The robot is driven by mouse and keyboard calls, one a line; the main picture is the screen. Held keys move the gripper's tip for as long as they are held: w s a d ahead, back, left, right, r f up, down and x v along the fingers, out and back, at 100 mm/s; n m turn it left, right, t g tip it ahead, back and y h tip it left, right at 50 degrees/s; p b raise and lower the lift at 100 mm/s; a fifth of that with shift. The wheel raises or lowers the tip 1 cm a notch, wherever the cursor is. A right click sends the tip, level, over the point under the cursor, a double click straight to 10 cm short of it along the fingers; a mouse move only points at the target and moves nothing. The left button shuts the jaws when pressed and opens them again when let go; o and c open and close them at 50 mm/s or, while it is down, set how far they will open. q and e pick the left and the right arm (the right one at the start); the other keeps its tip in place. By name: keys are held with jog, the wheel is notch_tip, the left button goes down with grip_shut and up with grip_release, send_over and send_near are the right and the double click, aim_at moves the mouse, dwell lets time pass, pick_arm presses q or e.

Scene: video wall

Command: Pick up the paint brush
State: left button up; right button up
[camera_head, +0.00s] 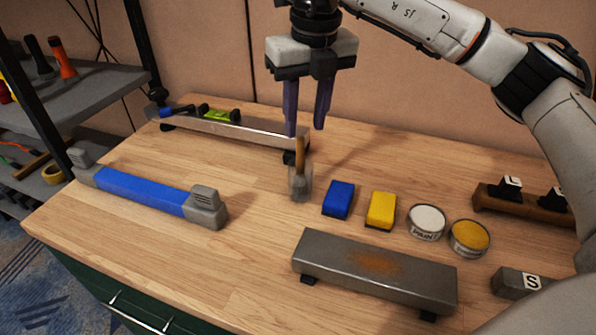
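The paint brush (300,155) stands upright on the wooden workbench, its thin wooden handle pointing up. Its lower part is in or behind a clear, glass-like holder (292,187); I cannot tell which. My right gripper (305,131) comes down from the top of the view. My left gripper is not in view.
A blue sponge (339,200), a yellow sponge (381,210) and two paint cans (427,221) stand right of the brush. A grey metal bar (375,272) lies in front. A blue-and-grey tool (140,191) lies left. A long rail (235,128) lies behind.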

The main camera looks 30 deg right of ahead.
aim_at(301, 138)
jog(key=f, duration=0.2)
jog(key=w+f, duration=0.1)
jog(key=f, duration=0.2)
jog(key=shift+w+a+f, duration=0.1)
jog(key=shift+w+f, duration=0.05)
jog(key=shift+f, duration=0.15)
grip_shut()
